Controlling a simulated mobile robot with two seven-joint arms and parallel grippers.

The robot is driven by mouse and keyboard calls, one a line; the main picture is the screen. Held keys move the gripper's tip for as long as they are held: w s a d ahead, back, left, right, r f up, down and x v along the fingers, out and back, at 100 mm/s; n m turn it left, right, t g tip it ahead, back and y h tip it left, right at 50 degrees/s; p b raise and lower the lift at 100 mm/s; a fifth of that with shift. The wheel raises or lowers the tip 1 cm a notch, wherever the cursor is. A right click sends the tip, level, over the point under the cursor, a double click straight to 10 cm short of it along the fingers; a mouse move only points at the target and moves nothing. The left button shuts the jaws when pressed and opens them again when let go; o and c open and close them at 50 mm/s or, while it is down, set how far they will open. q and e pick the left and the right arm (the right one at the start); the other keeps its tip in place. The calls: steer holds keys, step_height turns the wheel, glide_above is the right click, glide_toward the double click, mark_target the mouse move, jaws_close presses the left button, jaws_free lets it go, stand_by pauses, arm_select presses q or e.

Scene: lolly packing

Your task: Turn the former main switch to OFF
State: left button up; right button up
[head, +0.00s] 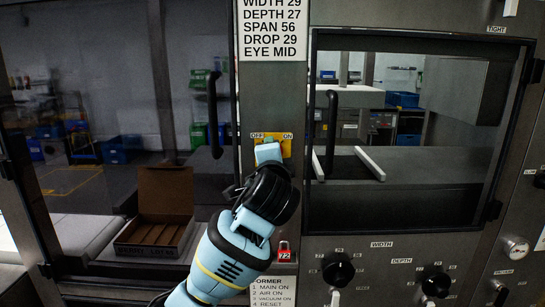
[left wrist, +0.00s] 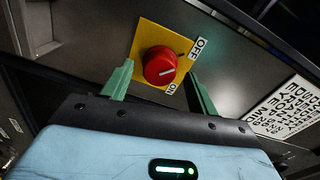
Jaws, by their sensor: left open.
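The main switch is a red round knob (left wrist: 160,66) on a yellow plate (left wrist: 147,38) in the left wrist view. The OFF label (left wrist: 199,47) is at the plate's upper right and the ON label (left wrist: 171,88) below it. My left gripper (left wrist: 160,70) is open, with one green finger on each side of the knob; contact is unclear. In the head view the yellow plate (head: 286,148) shows behind my left gripper (head: 268,150), which hides the knob.
A glass door with a black handle (head: 215,115) is left of the switch, a framed window right. A red padlock (head: 284,250) hangs below. Black knobs (head: 338,269) sit at lower right. An open cardboard box (head: 160,212) stands behind the left glass.

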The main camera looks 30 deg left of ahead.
arm_select(q)
steer(key=v, duration=0.6)
steer(key=shift+s, duration=0.15)
steer(key=shift+d, duration=0.1)
steer(key=s+d+f+g+h, duration=0.1)
steer(key=d+f+h, duration=0.15)
steer(key=f, duration=0.85)
steer(key=s+d+f+h, duration=0.1)
steer(key=d+f+h, duration=0.15)
steer(key=f, duration=0.85)
steer(key=s+d+f+g+h, duration=0.1)
steer(key=d+f+h, duration=0.15)
steer(key=f, duration=0.85)
steer(key=s+d+f+n+g+h, duration=0.1)
steer(key=s+f+n+h, duration=0.1)
steer(key=s+f, duration=0.9)
steer(key=s+d+f+n+g+h, duration=0.1)
steer(key=s+f+n, duration=0.4)
steer(key=s+f, duration=0.6)
steer(key=s+g, duration=0.1)
steer(key=s, duration=0.3)
steer(key=shift+d+n+h, duration=0.3)
steer(key=shift+h, duration=0.05)
